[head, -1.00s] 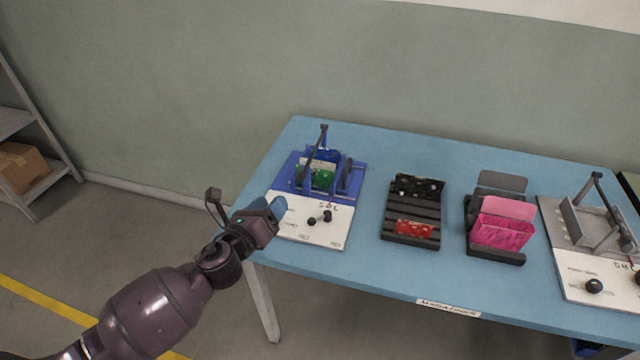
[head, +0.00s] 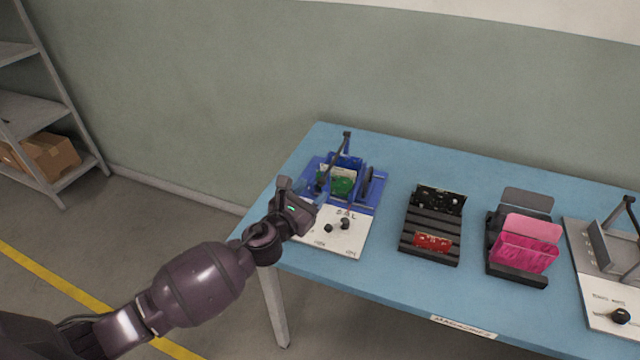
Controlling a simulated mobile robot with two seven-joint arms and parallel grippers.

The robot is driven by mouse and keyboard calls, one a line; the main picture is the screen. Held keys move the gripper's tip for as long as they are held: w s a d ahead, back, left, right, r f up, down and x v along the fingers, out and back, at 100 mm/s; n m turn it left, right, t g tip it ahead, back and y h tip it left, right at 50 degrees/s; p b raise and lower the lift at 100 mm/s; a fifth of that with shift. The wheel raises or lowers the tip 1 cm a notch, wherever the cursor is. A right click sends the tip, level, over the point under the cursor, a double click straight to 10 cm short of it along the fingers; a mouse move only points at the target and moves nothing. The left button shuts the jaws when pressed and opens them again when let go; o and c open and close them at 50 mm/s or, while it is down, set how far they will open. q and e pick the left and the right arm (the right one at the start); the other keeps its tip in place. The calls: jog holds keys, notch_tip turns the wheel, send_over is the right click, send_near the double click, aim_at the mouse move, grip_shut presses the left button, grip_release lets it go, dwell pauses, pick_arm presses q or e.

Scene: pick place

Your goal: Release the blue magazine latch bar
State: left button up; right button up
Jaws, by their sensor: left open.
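The blue magazine fixture (head: 369,194) stands at the left end of the table, with a white front plate (head: 352,243) bearing small black knobs. A dark latch bar (head: 344,149) with a black tip slants up over the blue fixture; its lower end is hidden among the blue walls. A green board (head: 342,185) sits between those walls. My left gripper (head: 321,193) is open at the fixture's left front, close to the blue base; I cannot tell whether it touches. My right gripper is out of view.
On the blue table (head: 415,173) stand a black slotted rack (head: 432,246) with a red board, a pink bin (head: 526,252) in a black holder, and a grey fixture (head: 598,245) at the right. A shelf with a cardboard box (head: 48,155) is at far left.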

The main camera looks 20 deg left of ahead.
aim_at(319, 184)
pick_arm(q)
jog(key=shift+x, duration=2.05)
grip_shut()
